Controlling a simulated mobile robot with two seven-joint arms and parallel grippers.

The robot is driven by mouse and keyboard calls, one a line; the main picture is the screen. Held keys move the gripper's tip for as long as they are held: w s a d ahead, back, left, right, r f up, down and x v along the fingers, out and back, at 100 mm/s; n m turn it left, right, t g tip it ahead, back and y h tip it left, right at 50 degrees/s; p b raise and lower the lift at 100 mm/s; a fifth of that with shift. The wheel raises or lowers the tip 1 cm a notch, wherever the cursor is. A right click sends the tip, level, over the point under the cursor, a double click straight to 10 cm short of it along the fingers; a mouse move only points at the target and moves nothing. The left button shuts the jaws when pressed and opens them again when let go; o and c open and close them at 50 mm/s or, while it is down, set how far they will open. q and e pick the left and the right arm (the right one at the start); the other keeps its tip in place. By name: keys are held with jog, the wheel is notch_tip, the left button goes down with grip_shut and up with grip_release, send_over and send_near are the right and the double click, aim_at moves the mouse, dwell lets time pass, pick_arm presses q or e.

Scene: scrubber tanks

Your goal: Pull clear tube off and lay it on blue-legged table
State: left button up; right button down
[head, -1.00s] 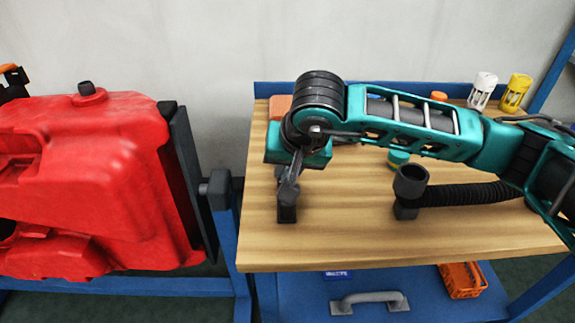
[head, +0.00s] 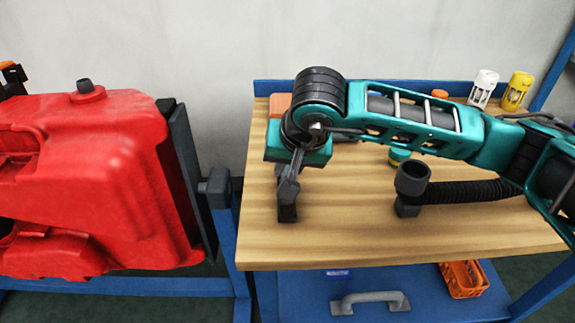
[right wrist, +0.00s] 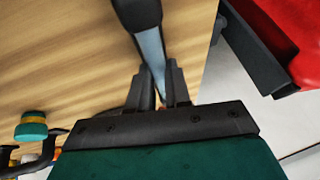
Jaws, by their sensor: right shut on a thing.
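My right gripper (head: 289,178) points down over the wooden top of the blue-legged table (head: 340,245). In the right wrist view its jaws (right wrist: 162,85) are shut on the clear tube (right wrist: 152,50), a pale bluish length with a dark end piece (right wrist: 138,12). In the head view that dark end piece (head: 287,211) shows below the fingers, at or just above the tabletop; I cannot tell if it touches. The rest of the tube there is mostly hidden by the gripper. My left gripper is not in view.
A red tank (head: 90,190) on a blue stand is to the left. A black ribbed hose (head: 470,191) with a dark elbow (head: 411,185) lies on the table. White (head: 484,88) and yellow (head: 517,91) caged pieces stand at the back. The front tabletop is clear.

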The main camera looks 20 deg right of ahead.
jog(key=c, duration=1)
grip_release()
jog(key=shift+o, duration=0.4)
jog(key=o, duration=0.4)
jog(key=shift+r, duration=0.15)
jog(key=shift+s+r, duration=0.2)
jog(key=shift+r, duration=0.2)
jog(key=shift+p+v, duration=0.9)
jog(key=shift+v, duration=0.8)
